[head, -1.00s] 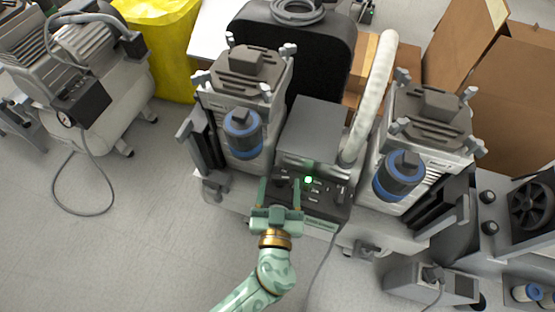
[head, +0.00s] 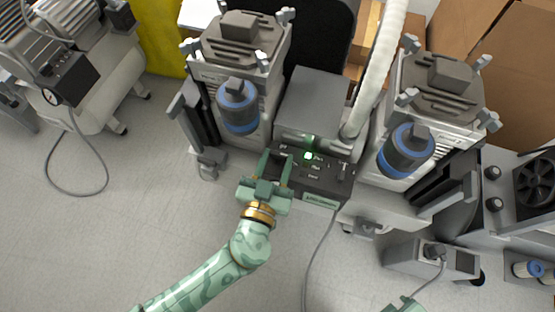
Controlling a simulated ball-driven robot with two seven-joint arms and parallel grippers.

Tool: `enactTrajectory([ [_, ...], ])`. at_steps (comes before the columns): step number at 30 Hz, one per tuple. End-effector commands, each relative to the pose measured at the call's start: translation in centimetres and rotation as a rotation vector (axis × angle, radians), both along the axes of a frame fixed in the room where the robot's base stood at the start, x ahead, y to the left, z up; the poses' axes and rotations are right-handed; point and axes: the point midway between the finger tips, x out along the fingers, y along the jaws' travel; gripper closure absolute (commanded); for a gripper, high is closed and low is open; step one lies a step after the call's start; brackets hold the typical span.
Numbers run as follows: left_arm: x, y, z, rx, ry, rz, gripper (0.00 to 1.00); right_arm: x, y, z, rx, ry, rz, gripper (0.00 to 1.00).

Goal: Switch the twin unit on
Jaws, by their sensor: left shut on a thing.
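The twin unit has two grey compressor heads, left (head: 240,50) and right (head: 440,85), each with a blue-banded cylinder. Between them is a grey box (head: 312,100) with a dark control panel (head: 325,185) on its front. A green light (head: 308,156) glows on the panel. My left gripper (head: 275,164) is at the panel's left end, its two fingers shut on a small part there, apparently a switch, mostly hidden by the fingers. A green piece of my right arm or gripper (head: 405,304) just enters at the bottom edge; its jaws cannot be made out.
Another compressor (head: 90,90) with a cable stands at left, by a yellow bag (head: 160,40). A white hose (head: 380,60) rises behind the panel. Cardboard boxes (head: 520,80) are at top right. Grey equipment with a fan (head: 535,190) stands at right.

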Motion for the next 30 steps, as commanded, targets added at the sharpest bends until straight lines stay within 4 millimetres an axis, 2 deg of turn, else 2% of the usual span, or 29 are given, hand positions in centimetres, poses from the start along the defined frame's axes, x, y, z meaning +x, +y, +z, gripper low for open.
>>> enactTrajectory([
  [11,0.1,0.2,0.1,0.002,-0.001,-0.033,0.85,0.6,0.5,0.2,0.021,-0.024,-0.007,0.28],
  [12,0.1,0.2,0.1,0.002,-0.001,-0.033,0.51,0.6,0.5,0.2,0.021,-0.024,-0.007,0.28],
  [13,0.0,0.2,0.1,0.002,-0.001,-0.033,0.42,0.6,0.5,0.2,0.021,-0.024,-0.007,0.28],
  [14,0.0,0.2,0.1,0.002,-0.001,-0.033,0.4,0.5,0.5,0.2,0.021,-0.023,-0.008,0.28],
  [23,-0.2,0.2,0.0,0.001,0.001,-0.033,0.4,0.5,0.5,0.2,0.019,-0.023,-0.008,0.28],
  [26,-1.1,0.5,0.0,0.002,0.003,-0.034,0.4,0.5,0.4,0.2,0.017,-0.021,-0.007,0.28],
  [30,-4.0,1.5,0.0,0.003,0.003,-0.035,0.4,0.1,0.1,0.2,0.006,-0.007,-0.003,0.28],
])
